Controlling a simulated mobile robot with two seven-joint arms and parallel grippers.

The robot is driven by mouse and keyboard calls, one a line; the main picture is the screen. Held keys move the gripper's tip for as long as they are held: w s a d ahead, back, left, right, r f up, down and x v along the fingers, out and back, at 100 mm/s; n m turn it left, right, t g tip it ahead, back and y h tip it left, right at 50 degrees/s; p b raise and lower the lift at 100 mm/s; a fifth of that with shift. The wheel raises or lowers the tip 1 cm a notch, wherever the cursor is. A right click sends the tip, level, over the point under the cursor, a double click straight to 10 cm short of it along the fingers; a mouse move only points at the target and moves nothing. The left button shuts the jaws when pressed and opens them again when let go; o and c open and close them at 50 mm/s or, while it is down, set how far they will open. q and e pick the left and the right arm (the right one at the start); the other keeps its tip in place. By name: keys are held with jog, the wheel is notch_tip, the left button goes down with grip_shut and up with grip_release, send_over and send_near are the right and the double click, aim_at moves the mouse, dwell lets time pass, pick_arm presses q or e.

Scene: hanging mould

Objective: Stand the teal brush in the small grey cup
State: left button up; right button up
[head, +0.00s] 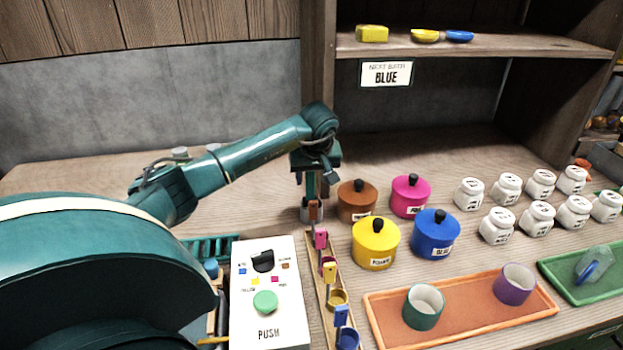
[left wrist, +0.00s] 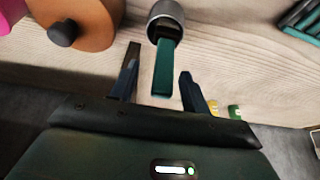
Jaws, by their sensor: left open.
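The small grey cup (left wrist: 157,12) stands on the wooden worktop at the top of the left wrist view. The teal brush (left wrist: 161,72) stands in it, its dark lower part inside the rim and its teal handle rising toward my left gripper (left wrist: 158,82). The left gripper is open, with one finger on each side of the handle and gaps showing. In the head view my left gripper (head: 314,188) points down over the cup (head: 303,213), which is partly hidden. How deep the brush sits is hidden. My right gripper is not in view.
Close right are brown (head: 357,206), pink (head: 410,200), yellow (head: 375,250) and blue (head: 436,240) lidded pots. A narrow rack (head: 325,300) with coloured scoops runs in front of the cup. A white button panel (head: 283,320) and a teal slatted rack (head: 210,247) stand left.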

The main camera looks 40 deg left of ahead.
pick_arm(q)
jog(key=v, duration=1.1)
jog(key=shift+d+r, duration=0.15)
jog(key=shift+r, duration=0.15)
jog(key=shift+s, duration=0.2)
